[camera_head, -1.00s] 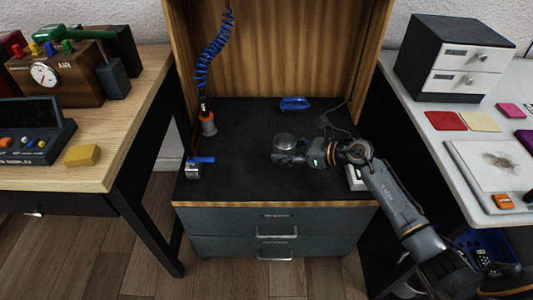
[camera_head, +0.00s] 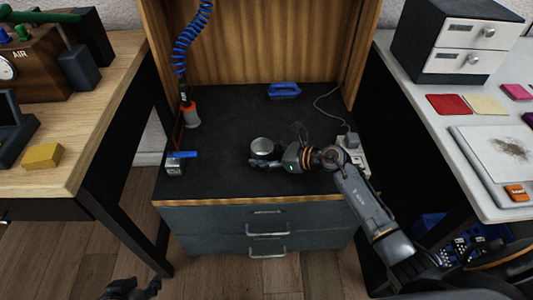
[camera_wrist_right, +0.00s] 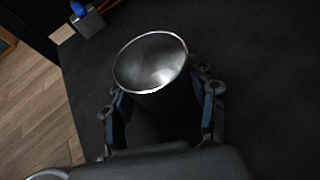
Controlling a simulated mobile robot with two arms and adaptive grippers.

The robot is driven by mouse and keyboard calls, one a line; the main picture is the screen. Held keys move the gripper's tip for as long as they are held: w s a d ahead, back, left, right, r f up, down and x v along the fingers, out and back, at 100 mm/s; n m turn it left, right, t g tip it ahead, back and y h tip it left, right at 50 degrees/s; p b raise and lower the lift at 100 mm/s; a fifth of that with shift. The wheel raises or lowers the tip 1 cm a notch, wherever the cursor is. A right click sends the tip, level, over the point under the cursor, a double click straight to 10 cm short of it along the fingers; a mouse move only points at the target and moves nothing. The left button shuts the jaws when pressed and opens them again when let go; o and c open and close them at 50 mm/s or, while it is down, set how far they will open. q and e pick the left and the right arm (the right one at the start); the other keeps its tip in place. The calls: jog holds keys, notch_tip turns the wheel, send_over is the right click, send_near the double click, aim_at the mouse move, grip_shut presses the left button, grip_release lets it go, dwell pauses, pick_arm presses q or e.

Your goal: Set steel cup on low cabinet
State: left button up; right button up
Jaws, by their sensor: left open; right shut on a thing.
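The steel cup (camera_head: 262,145) is a small round silver vessel over the black top of the low cabinet (camera_head: 225,115), near its middle. It also shows in the right wrist view (camera_wrist_right: 150,62), mouth facing up toward the camera. My right gripper (camera_head: 260,162) is shut on the cup, with one finger on each side of it, seen in the wrist view too (camera_wrist_right: 160,103). The cup looks upright. I cannot tell whether its base touches the cabinet top. My left gripper (camera_head: 130,290) is open and empty at the bottom edge of the head view, in front of the cabinet.
Clear black surface surrounds the cup. Tables flank the cabinet.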

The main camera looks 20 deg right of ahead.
pick_arm(q)
jog(key=shift+w+r, duration=0.1)
jog(key=shift+w, duration=0.15)
pick_arm(e)
jog(key=shift+f, duration=0.15)
jog(key=o, duration=1.2)
pick_arm(q)
jog(key=shift+w+d+r+t, duration=0.15)
jog(key=shift+w+d+t, duration=0.05)
jog(key=shift+w+t, duration=0.1)
pick_arm(e)
jog(key=shift+o, duration=0.2)
